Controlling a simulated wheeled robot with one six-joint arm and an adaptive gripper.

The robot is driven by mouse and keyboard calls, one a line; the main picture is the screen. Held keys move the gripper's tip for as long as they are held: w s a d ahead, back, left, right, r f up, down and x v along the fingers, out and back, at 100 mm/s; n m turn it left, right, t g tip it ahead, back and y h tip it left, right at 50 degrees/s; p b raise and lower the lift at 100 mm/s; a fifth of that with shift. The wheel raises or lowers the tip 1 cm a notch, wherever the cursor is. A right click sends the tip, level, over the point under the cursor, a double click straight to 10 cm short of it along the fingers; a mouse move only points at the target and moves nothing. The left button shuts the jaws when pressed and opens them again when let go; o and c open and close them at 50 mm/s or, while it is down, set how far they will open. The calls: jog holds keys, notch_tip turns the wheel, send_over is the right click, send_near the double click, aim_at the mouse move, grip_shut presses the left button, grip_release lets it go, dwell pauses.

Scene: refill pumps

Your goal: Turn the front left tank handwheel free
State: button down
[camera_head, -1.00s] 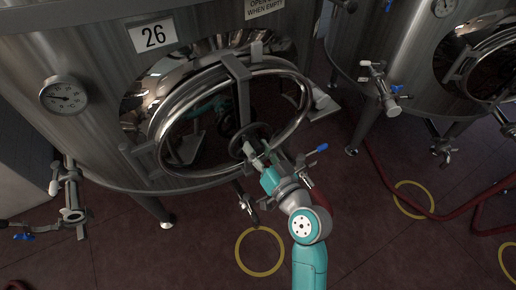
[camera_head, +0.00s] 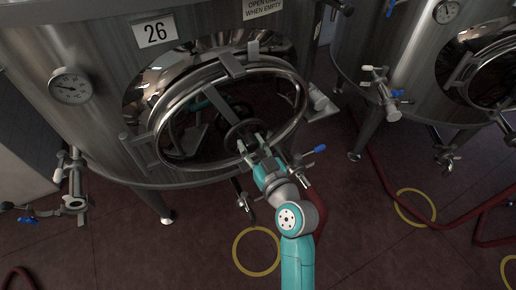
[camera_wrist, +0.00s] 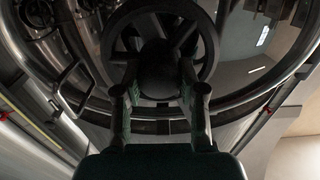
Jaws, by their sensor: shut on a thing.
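The front left tank (camera_head: 105,130) is steel and carries the number 26. Its round manway door (camera_head: 190,100) is crossed by a grey bar. The dark spoked handwheel (camera_head: 240,132) sits at the middle of the door's lower part. My gripper (camera_head: 252,150) reaches it from below and is shut on it. In the wrist view the handwheel (camera_wrist: 205,45) fills the top middle, and my gripper's two fingers (camera_wrist: 158,100) stand either side of its dark hub. The fingertips' exact contact is dark and hard to make out.
A dial gauge (camera_head: 70,86) and a valve (camera_head: 74,200) are on the tank's left side. A small blue-handled valve (camera_head: 312,150) is close to the right of my arm. A second tank (camera_head: 400,50) stands at right, with red hoses (camera_head: 385,180) on the floor.

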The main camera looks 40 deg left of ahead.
jog(key=n, duration=1.1)
jog(key=shift+s+n, duration=0.1)
jog(key=shift+n, duration=0.3)
dwell(0.3)
jog(key=c, duration=0.7)
grip_release()
jog(key=v, duration=1.2)
